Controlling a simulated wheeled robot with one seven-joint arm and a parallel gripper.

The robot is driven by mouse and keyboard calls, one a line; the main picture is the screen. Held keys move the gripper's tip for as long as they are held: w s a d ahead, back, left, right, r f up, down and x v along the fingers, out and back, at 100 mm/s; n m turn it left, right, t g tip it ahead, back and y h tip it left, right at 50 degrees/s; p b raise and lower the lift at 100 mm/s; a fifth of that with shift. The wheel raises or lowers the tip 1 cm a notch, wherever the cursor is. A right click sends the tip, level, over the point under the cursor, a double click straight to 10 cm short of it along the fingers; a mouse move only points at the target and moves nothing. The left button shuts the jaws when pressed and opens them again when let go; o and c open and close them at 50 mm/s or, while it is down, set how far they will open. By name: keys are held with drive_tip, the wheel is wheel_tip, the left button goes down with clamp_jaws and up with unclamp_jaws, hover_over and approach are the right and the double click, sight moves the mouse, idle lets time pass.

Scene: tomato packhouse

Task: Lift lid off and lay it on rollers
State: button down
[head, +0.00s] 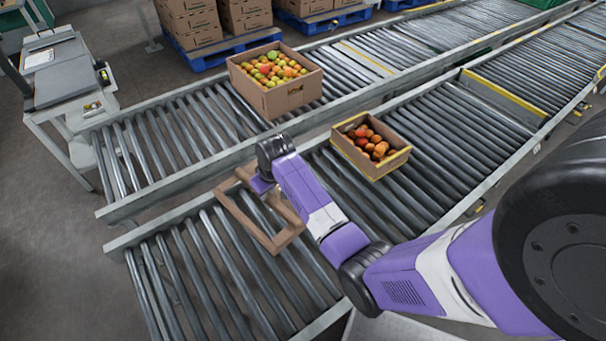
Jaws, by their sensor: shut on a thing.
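A brown cardboard lid (235,220), shaped like an open frame with rollers showing through its middle, is over the left part of the near roller conveyor (190,280). My gripper (261,185) is at the lid's far side and shut on it; the arm hides its fingertips and part of the lid. I cannot tell whether the lid touches the rollers or is held just above them. An open carton (372,172) of red and orange tomatoes (371,140) stands on the same conveyor, right of my gripper and apart from the lid.
A larger open carton (290,97) of mixed tomatoes stands on the far roller conveyor (165,150). A grey work table (62,80) is at the left. Stacked cartons (190,22) on blue pallets are at the back. The rollers left of the lid are bare.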

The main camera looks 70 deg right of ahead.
drive_tip(key=s+d+f+m+b, duration=0.1)
drive_tip(key=s+d+f, duration=0.15)
drive_tip(key=d, duration=0.45)
drive_tip(key=s+d+f+m, duration=0.1)
drive_tip(key=s+d, duration=0.3)
drive_tip(key=d, duration=0.3)
drive_tip(key=f+b, duration=0.5)
drive_tip(key=shift+d+f+b, duration=0.1)
drive_tip(key=shift+d+b, duration=0.1)
drive_tip(key=shift+b, duration=0.1)
drive_tip(key=shift+b+x, duration=0.65)
drive_tip(key=shift+x, duration=0.4)
drive_tip(key=shift+s+a, duration=0.15)
drive_tip(key=shift+s, duration=0.05)
drive_tip(key=c, duration=1.3)
unclamp_jaws()
drive_tip(key=shift+c, duration=1.4)
